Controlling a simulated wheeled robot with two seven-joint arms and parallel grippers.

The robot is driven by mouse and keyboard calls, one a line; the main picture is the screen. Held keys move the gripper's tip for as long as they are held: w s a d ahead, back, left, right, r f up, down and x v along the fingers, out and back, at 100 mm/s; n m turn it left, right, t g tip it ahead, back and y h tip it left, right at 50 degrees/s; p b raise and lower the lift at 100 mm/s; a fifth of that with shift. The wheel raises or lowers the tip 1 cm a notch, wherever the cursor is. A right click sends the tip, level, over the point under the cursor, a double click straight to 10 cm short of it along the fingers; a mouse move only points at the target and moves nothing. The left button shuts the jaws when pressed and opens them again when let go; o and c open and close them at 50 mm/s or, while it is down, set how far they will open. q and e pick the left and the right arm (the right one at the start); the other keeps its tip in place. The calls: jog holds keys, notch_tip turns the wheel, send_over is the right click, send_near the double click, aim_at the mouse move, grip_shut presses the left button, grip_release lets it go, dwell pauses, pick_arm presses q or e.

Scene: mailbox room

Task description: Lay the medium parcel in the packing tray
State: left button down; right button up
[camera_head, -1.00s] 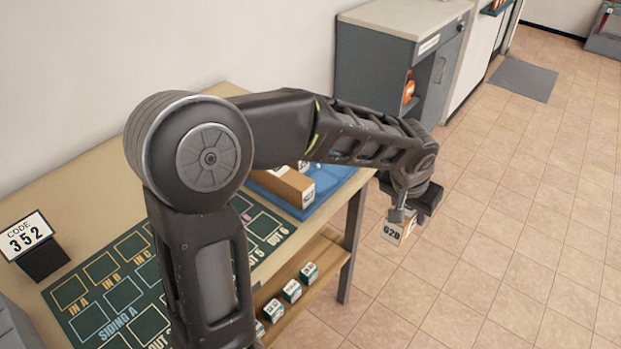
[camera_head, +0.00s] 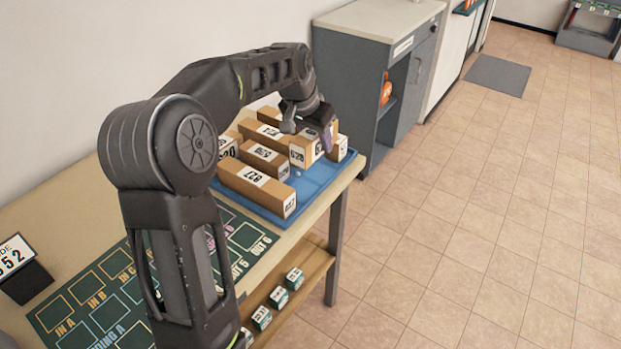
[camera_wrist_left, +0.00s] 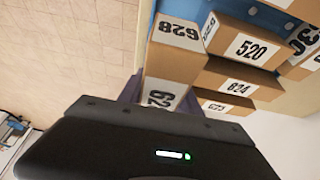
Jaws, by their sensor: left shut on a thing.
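My left gripper (camera_head: 308,132) is shut on a small upright brown parcel (camera_head: 304,153) with a white number label. In the left wrist view the held parcel (camera_wrist_left: 172,64) shows a label that looks like 628. The blue packing tray (camera_head: 314,186) lies on the table's far end, and the held parcel is over its right part, among other parcels. I cannot tell whether it touches the tray floor. Which parcel counts as medium is not marked. My right gripper is not in view.
Several brown parcels, including a long one (camera_head: 256,186) at the front, fill much of the tray. A strip at the tray's front right is clear. A grey cabinet (camera_head: 352,75) stands behind the table. Small boxes (camera_head: 278,297) sit on the lower shelf.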

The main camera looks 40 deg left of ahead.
pick_arm(q)
jog(key=shift+a+r, duration=0.25)
jog(key=shift+a, duration=0.25)
send_over(316, 176)
jog(key=s, duration=0.1)
jog(key=shift+s+f, duration=0.1)
jog(key=shift+f, duration=2.45)
jog(key=shift+f+p, duration=0.3)
jog(key=shift+f, duration=2.15)
jog(key=shift+f, duration=0.2)
jog(key=c, duration=1.1)
grip_release()
